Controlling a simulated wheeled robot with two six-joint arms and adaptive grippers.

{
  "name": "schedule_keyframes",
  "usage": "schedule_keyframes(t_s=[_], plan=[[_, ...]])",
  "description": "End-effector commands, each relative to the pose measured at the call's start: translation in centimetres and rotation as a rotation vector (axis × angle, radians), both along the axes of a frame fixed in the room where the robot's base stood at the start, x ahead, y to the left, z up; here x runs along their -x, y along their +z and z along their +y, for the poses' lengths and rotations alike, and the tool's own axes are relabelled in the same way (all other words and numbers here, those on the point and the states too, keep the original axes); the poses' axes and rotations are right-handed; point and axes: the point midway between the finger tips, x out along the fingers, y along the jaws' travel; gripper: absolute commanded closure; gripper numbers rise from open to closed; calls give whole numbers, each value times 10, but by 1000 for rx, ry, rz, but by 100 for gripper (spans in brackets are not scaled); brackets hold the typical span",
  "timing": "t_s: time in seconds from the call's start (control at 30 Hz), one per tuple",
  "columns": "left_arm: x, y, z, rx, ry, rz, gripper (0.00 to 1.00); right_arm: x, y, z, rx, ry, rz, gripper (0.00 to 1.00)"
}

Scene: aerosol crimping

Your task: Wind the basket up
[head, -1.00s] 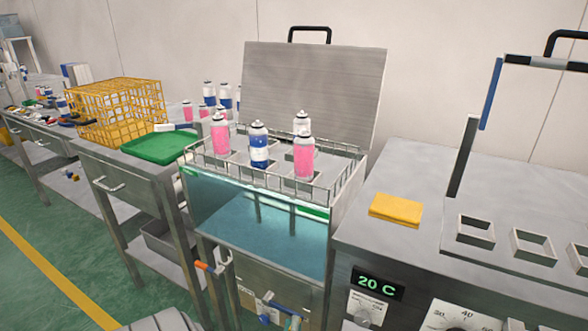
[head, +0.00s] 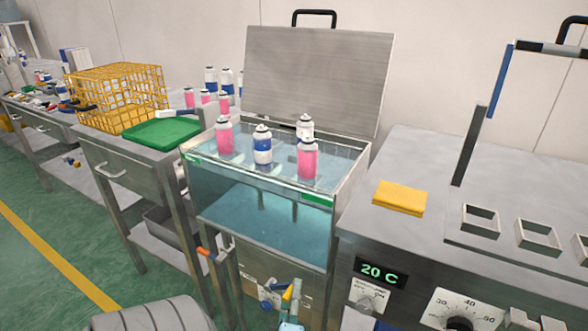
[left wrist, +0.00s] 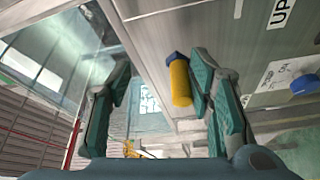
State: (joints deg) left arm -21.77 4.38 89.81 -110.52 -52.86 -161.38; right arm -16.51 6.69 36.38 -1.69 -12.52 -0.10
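The water tank (head: 206,189) stands open in the middle of the head view. A yellow crank grip (head: 288,293) with a blue end is low on the tank's front. My left gripper (head: 290,321) is there, mostly cut off by the lower edge. In the left wrist view the gripper (left wrist: 160,75) is open, with the yellow grip (left wrist: 180,82) between its fingers, nearer the right one. My right gripper is not in view.
An orange-handled lever (head: 206,252) sticks out at the tank's front left. A green tray (head: 161,132) and yellow wire basket (head: 117,98) stand on the left table. The bench on the right holds a folded yellow cloth (head: 399,197) and a 20 C display (head: 381,272).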

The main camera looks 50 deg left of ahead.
Motion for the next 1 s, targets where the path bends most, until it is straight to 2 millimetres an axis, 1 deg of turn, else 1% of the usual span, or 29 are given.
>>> schedule_keyframes(t_s=[0.03,0.1,0.3,0.47,1.0], plan=[[-2,9,-1,-6,-5,-10,65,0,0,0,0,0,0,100],[-3,14,-2,-6,-6,-10,65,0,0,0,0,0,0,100],[-4,17,-2,-9,-8,-13,65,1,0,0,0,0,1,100],[0,15,-6,-5,-8,-8,65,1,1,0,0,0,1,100],[41,11,-46,3,-1,0,65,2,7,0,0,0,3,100]])
